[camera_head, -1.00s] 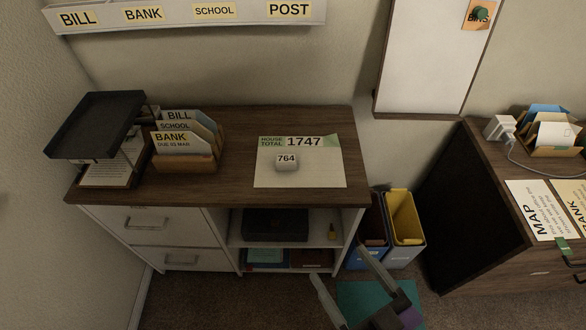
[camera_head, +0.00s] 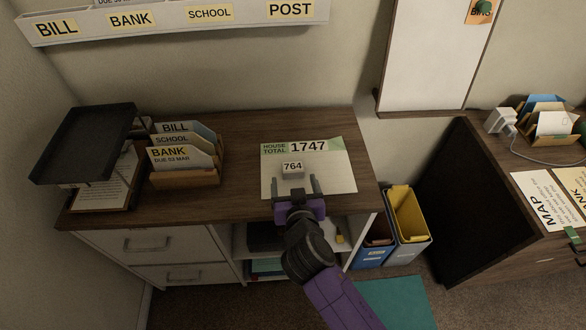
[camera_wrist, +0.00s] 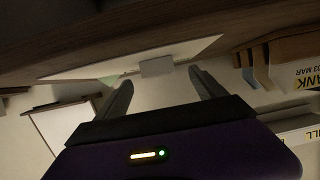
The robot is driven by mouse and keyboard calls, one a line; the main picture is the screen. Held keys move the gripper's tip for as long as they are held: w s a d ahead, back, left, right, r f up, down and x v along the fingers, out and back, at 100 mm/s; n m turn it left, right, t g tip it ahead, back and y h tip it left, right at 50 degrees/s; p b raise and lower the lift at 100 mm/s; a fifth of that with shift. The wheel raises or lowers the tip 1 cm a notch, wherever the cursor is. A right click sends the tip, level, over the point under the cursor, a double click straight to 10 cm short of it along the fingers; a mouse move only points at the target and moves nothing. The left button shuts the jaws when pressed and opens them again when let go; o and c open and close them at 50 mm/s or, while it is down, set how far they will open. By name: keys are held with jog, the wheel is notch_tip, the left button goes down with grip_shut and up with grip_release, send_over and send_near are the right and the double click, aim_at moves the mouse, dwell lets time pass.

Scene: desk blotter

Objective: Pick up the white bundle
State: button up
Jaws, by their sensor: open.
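The white bundle (camera_head: 292,172), a small block with a "764" label, sits on the white "House total 1747" sheet (camera_head: 340,172) on the wooden cabinet top. My gripper (camera_head: 296,184) is open and empty at the front of the bundle, its two fingers pointing towards it. In the wrist view the bundle (camera_wrist: 157,67) shows between and just beyond the fingertips (camera_wrist: 160,77), apart from both. The bundle's lower front is partly hidden in the head view.
A wooden sorter (camera_head: 186,176) with Bill, School and Bank cards and a black tray stand (camera_head: 85,143) stand to the left. A labelled wall rack (camera_head: 180,20) hangs above. Blue and yellow bins (camera_head: 408,225) stand right of the cabinet. The wood around the sheet is clear.

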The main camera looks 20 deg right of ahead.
aim_at(293, 169)
jog(key=x, duration=0.6)
jog(key=shift+w+d+r+p, duration=0.2)
jog(key=shift+w+d+p, duration=0.15)
jog(key=shift+w, duration=0.05)
jog(key=c, duration=1.2)
jog(key=shift+r, duration=0.1)
notch_tip(293, 169, up, 20)
jog(key=p, duration=0.1)
jog(key=shift+p, duration=0.35)
